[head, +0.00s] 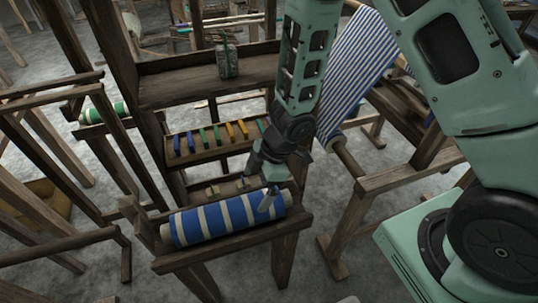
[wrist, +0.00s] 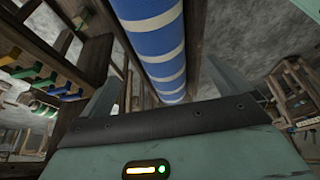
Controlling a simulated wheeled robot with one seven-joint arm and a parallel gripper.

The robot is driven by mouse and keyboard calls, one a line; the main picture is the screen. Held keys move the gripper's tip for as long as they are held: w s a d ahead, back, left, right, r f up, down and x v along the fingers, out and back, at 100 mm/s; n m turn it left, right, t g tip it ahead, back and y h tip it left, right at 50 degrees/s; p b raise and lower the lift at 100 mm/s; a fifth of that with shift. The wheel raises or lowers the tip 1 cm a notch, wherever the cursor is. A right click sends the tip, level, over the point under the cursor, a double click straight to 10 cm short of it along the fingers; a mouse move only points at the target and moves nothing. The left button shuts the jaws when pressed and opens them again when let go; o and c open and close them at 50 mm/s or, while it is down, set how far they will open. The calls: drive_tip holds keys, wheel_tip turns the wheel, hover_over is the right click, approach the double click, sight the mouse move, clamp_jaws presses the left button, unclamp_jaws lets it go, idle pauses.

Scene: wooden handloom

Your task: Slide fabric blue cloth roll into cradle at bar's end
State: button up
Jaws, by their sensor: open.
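The blue cloth roll with cream stripes (head: 225,220) lies lengthwise along a low wooden bench-like frame (head: 205,260) in the head view. My gripper (head: 264,190) is open above the roll's right end, with one finger in front of that end. In the wrist view the roll (wrist: 152,38) runs between my two spread fingers (wrist: 158,85), and they do not visibly close on it. An upright wooden piece (head: 141,222) stands at the roll's left end. I cannot tell whether it is the cradle. The bar under the roll is mostly hidden.
A shelf with coloured pieces (head: 212,140) stands behind the roll, with a small tin (head: 227,60) above. A green roll (head: 103,113) lies on the left frame. Striped blue-white cloth (head: 358,62) hangs at right. Wooden posts crowd the left; grey floor shows in front.

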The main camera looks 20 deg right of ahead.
drive_tip(key=p+v, duration=0.4)
drive_tip(key=v, duration=0.5)
drive_tip(key=shift+r, duration=0.2)
wheel_tip(320, 180, up, 9)
drive_tip(key=m+t+h, duration=0.3)
drive_tip(key=m, duration=0.2)
drive_tip(key=s+a+r+m+g, duration=0.1)
drive_tip(key=s+r, duration=0.3)
drive_tip(key=s, duration=0.4)
drive_tip(key=s+a+r+m+g+h+b, duration=0.1)
drive_tip(key=s+r+m+g, duration=0.1)
drive_tip(key=s, duration=0.7)
drive_tip(key=shift+a+r+m, duration=0.3)
drive_tip(key=shift+r+m, duration=0.6)
drive_tip(key=shift+r, duration=0.05)
